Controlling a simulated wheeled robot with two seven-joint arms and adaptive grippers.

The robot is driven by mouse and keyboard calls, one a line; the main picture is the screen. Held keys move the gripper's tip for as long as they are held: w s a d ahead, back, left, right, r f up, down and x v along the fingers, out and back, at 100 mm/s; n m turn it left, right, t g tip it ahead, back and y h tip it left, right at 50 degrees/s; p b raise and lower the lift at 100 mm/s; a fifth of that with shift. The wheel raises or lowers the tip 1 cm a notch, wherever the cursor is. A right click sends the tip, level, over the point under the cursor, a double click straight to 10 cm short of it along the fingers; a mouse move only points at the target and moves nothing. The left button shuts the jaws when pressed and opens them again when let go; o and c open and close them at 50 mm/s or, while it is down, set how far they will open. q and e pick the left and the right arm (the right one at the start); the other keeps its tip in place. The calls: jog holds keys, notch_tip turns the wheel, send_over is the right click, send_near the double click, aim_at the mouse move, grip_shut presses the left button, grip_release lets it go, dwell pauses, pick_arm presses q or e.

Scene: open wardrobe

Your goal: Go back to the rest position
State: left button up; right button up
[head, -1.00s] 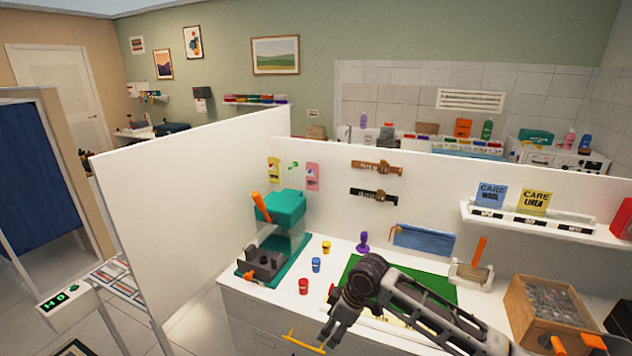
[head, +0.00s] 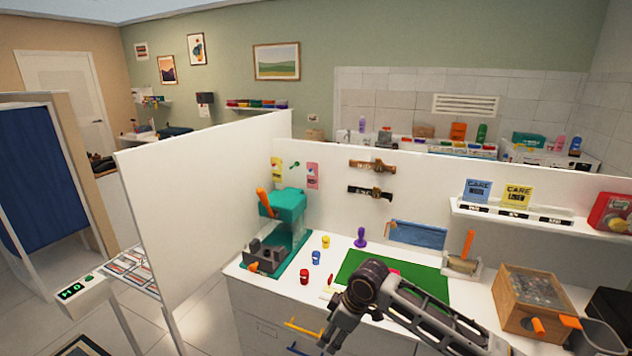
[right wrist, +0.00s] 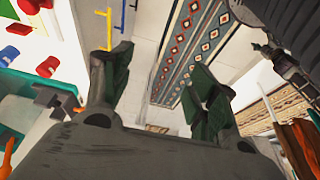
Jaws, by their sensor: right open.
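My right gripper (head: 330,342) shows at the bottom middle of the head view, in front of the white counter (head: 275,287) and beside the yellow drawer handle (head: 303,327). Its fingertips are partly cut off by the lower edge there. In the right wrist view its two dark green finger pads (right wrist: 160,85) stand apart with nothing between them, so it is open and empty. My left gripper does not show in the head view.
A teal machine (head: 284,222) stands at the counter's left end, with small red, blue and yellow pots beside it. A green mat (head: 355,268) lies behind my right arm. A wooden box (head: 530,305) stands at right. A patterned rug (right wrist: 185,45) shows below in the wrist view.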

jog(key=w+d+f+m+t+b, duration=0.1)
jog(key=w+d+f+m, duration=0.2)
jog(key=f, duration=0.7)
jog(key=w+d+f+m+t, duration=0.1)
jog(key=w+d+f+m, duration=0.15)
jog(key=f, duration=0.75)
jog(key=s+d+f+m, duration=0.1)
jog(key=s+d+f, duration=0.2)
jog(key=f, duration=0.3)
jog(key=s+d+f+m+h, duration=0.1)
jog(key=s+d+f, duration=0.15)
jog(key=f, duration=0.35)
jog(key=s+d+f+m, duration=0.1)
jog(key=s+d+f, duration=0.2)
jog(key=f, duration=0.3)
jog(key=s+d+f+m+h+b, duration=0.1)
jog(key=s+d+f, duration=0.2)
jog(key=s+f, duration=0.55)
jog(key=s+d+f+m+h+b, duration=0.1)
jog(key=s+d+f, duration=0.2)
jog(key=s+f, duration=0.6)
jog(key=s+d+f+g, duration=0.1)
jog(key=s+f, duration=0.2)
jog(key=s, duration=1)
jog(key=s+d+f+g, duration=0.1)
jog(key=s+f, duration=0.3)
jog(key=s, duration=1)
jog(key=shift+s+m+g+h, duration=0.25)
jog(key=shift+m+g+h, duration=0.05)
jog(key=shift+m, duration=0.05)
